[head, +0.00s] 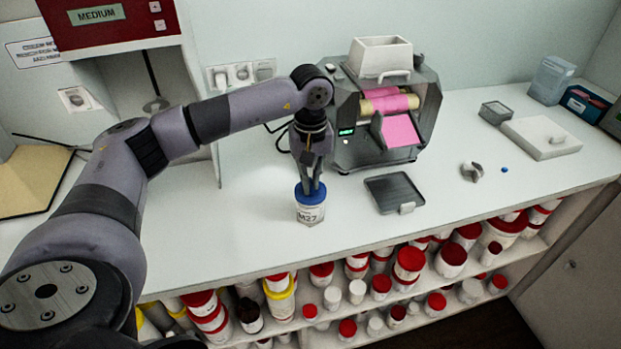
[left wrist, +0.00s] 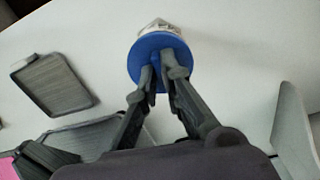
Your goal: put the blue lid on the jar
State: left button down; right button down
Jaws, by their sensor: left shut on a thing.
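A white jar (head: 310,213) with dark lettering "M27" stands upright on the white counter. The blue lid (head: 309,195) is at the top of the jar; I cannot tell whether it is fully seated. My left gripper (head: 310,188) points down from above with its fingers shut on the lid's middle. In the left wrist view, the fingertips (left wrist: 163,72) meet at the blue lid (left wrist: 148,50), and part of the white jar (left wrist: 158,26) shows behind it. My right gripper is not in view.
A grey mill (head: 385,115) with pink sheet stands behind right. A dark tray (head: 393,190) lies right of the jar. A small blue item (head: 504,170) and a grey metal part (head: 471,172) lie farther right. Shelves below the counter (head: 240,240) hold several red-lidded jars.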

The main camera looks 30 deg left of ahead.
pick_arm(q)
jog(key=c, duration=1.7)
grip_release()
jog(key=shift+o, duration=0.8)
jog(key=o, duration=0.4)
jog(key=shift+c, duration=0.2)
jog(key=shift+r, duration=0.1)
jog(key=shift+r+p, duration=1.3)
jog(key=shift+r, duration=0.85)
grip_shut()
